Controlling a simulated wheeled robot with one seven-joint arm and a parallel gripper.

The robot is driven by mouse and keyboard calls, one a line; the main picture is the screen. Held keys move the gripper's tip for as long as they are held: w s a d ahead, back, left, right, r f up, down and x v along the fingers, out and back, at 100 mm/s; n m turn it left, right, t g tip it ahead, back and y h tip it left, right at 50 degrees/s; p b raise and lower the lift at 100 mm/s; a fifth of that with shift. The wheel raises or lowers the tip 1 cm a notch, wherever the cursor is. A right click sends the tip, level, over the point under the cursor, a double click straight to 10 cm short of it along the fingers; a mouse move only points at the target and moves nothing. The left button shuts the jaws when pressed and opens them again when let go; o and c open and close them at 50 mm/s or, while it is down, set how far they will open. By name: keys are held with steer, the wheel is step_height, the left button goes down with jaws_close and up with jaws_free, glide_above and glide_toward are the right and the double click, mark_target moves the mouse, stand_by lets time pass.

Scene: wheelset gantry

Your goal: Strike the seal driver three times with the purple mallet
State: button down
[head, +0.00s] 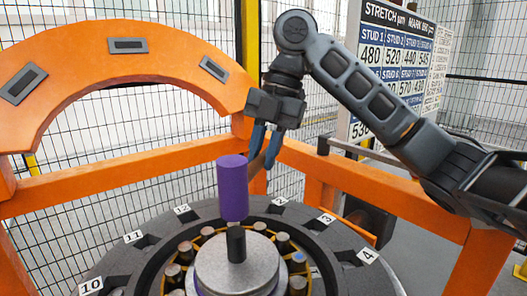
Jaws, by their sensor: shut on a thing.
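The purple mallet head (233,188) is an upright purple cylinder near the middle of the head view. Its brown handle (257,164) runs up to the right into my gripper (266,148). My gripper points down with its blue fingers shut on the handle. The seal driver (236,242) shows as a dark upright post at the centre of a round grey metal disc. The mallet head appears right above the post in the picture; I cannot tell whether they touch.
A dark ring (137,262) with numbered tags and slots surrounds the disc, with several round studs inside it. An orange arch (110,50) and orange rails (110,178) frame the ring. A stretch chart board (395,60) and mesh fence stand behind.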

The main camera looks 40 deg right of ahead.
steer(key=shift+f, duration=0.1)
steer(key=shift+f+b, duration=0.75)
steer(key=shift+f, duration=0.65)
step_height(320, 180, up, 4)
steer(key=p, duration=0.4)
steer(key=shift+f, duration=0.2)
steer(key=shift+f+b, duration=1.35)
steer(key=shift+f, duration=0.6)
step_height(320, 180, up, 4)
steer(key=p, duration=0.4)
steer(key=shift+f, duration=0.15)
